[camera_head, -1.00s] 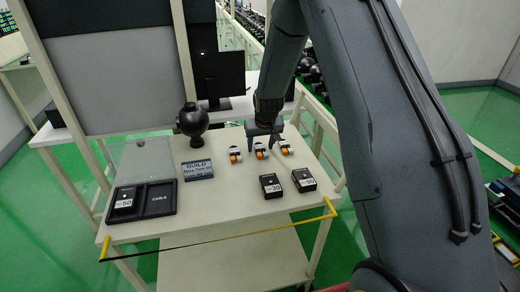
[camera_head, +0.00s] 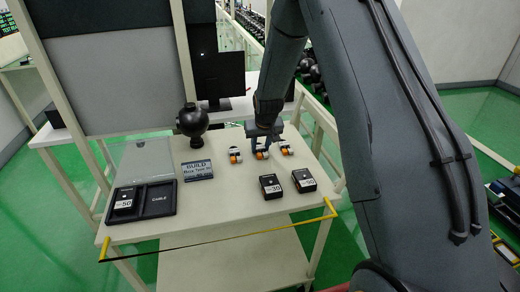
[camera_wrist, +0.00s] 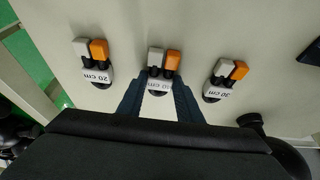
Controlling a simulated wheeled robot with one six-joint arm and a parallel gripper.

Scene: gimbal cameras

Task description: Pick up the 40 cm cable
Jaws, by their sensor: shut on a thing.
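Three small cables with grey and orange plugs and white labels lie in a row on the white table (camera_head: 225,212). In the wrist view the left cable (camera_wrist: 96,62) reads 20 cm and the right cable (camera_wrist: 226,80) reads 30 cm. The middle cable (camera_wrist: 160,63) has a label ending in "0 cm"; its first digit is hard to read. My gripper (camera_wrist: 158,86) is shut on the middle cable, one finger on each side of its label. In the head view my gripper (camera_head: 258,147) is down at the table over this cable.
A black tray (camera_head: 141,214) with a compartment marked CABLE and a box marked 50 stands at the left. The table's front middle is clear.

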